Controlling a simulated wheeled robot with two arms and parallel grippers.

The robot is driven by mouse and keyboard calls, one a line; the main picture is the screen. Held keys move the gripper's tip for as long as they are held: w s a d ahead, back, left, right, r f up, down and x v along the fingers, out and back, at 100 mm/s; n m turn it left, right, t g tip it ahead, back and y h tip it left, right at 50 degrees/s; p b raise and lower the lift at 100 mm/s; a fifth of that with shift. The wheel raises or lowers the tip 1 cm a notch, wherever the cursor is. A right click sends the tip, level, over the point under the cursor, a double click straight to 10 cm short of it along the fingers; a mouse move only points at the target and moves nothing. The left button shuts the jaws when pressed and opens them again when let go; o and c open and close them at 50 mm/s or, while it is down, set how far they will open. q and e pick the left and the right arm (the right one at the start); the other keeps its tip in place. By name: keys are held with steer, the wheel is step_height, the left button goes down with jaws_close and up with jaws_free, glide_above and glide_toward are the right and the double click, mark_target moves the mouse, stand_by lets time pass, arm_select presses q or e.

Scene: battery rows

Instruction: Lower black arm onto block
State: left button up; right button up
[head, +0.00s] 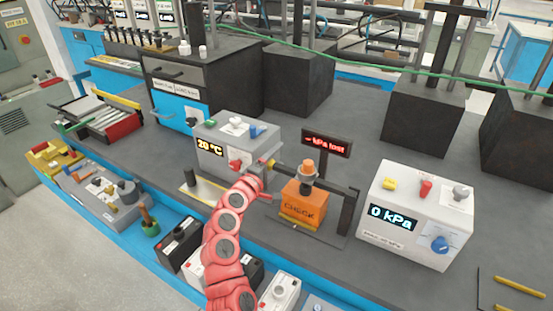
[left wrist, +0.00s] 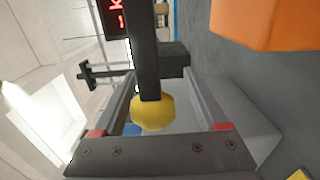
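The black arm (head: 330,185) runs from a black post (head: 348,212) over the orange block marked CHECK (head: 302,207). An orange-topped plug with a grey collar (head: 307,172) sits on the arm above the block. I cannot tell whether it touches the block. A yellow knob (head: 271,163) ends the arm. My left gripper (head: 264,170) is at this knob. In the left wrist view, the arm (left wrist: 144,55) and knob (left wrist: 153,113) lie between the open fingers, with gaps on both sides. The orange block (left wrist: 268,22) shows at the upper right. My right gripper is not in view.
A red-lettered sign (head: 326,143) stands behind the arm. A grey box reading 20 °C (head: 235,143) is to its left and a white box reading 0 kPa (head: 415,220) to its right. Several batteries (head: 180,243) stand along the front edge. Bare dark table lies behind the sign.

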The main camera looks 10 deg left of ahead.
arm_select(q)
steer(key=b+v, duration=0.2)
steer(key=v, duration=1.5)
steer(key=shift+s, duration=0.2)
